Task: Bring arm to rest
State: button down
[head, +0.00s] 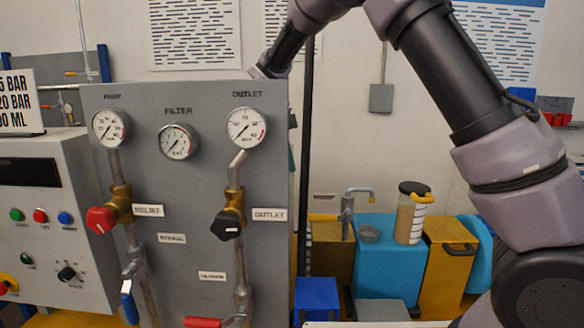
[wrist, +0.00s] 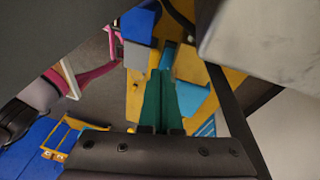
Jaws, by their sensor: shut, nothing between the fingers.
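My arm rises from the right of the head view, bends at the top and reaches down to the left, its far end passing behind the top right edge of the grey gauge panel (head: 195,255). My gripper is hidden behind that panel in the head view. In the wrist view my gripper (wrist: 164,72) shows as two teal fingers lying together, shut and empty. Beyond the fingertips are yellow and blue surfaces, apparently well below them, though the distance is hard to tell.
The panel bears gauges, a red-handled valve (head: 101,219) and a black-handled valve (head: 226,225). A control box (head: 50,215) stands left. A blue block (head: 385,265), a lidded clear container (head: 410,215) and a yellow block (head: 447,265) stand right. A dark post (head: 307,140) rises beside the panel.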

jog(key=s+d+r+n+t+y, duration=0.1)
jog(key=s+d+r+n+y, duration=0.15)
jog(key=d+r, duration=0.5)
jog(key=s+d+r+n+t+y, duration=0.1)
jog(key=s+d+r+n+y, duration=0.3)
jog(key=d, duration=0.6)
jog(key=s+d+r+n+t+h, duration=0.1)
jog(key=s+d+r+n+t, duration=0.2)
jog(key=s+d, duration=0.7)
jog(key=shift+s+d+n+t, duration=0.4)
jog(key=shift+s+n+t, duration=1.05)
jog(key=shift+t, duration=0.45)
jog(key=shift+h, duration=0.25)
